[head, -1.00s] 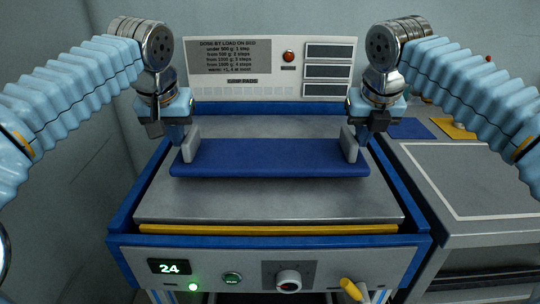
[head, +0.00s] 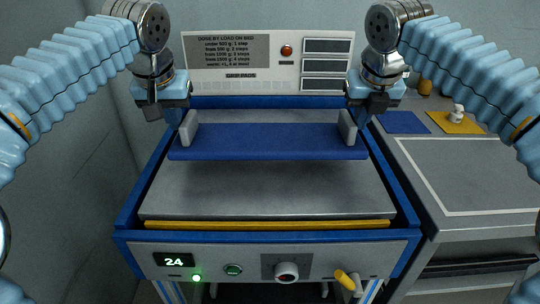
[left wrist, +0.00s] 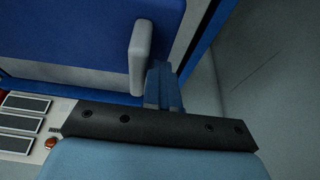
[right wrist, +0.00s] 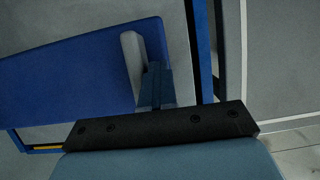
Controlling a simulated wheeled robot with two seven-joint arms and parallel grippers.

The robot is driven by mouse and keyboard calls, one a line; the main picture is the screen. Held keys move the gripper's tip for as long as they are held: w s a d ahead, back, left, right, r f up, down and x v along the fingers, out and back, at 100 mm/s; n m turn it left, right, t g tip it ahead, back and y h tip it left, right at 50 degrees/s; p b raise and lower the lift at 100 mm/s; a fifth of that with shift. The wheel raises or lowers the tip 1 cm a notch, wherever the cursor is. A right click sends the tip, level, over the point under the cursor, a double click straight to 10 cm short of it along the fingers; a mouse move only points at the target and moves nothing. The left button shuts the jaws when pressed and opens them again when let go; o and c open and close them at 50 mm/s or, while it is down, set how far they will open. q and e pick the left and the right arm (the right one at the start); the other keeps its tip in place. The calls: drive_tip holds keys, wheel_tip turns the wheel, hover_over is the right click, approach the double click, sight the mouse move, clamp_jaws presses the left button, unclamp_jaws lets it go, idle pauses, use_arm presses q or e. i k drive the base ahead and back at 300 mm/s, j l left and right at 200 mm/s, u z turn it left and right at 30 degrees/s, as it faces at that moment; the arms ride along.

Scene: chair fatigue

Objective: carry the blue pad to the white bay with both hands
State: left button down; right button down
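The blue pad (head: 270,141) is a long flat slab with an upright grey grip at each end. It hangs level over the grey bed (head: 265,190) of the blue-framed machine. My left gripper (head: 179,118) is shut on the left grip, and my right gripper (head: 359,118) is shut on the right grip. The wrist views show the grips at the fingers: the left one (left wrist: 141,58) and the right one (right wrist: 133,65). The fingertips are partly hidden. The white bay (head: 470,175), a white-outlined rectangle on the grey bench to the right, is empty.
Behind the bed stands a panel (head: 225,50) with text, a red button and several dark displays. The machine's front shows "24", a green light and a yellow lever (head: 345,280). A blue mat (head: 405,122) and a yellow mat (head: 455,122) with a small white object lie behind the bay.

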sight(515, 170)
drive_tip(key=l+z, duration=0.15)
drive_tip(key=l, duration=0.6)
drive_tip(key=l+z, duration=0.15)
drive_tip(key=l, duration=0.6)
drive_tip(key=i+l+z, duration=0.2)
drive_tip(key=l, duration=0.55)
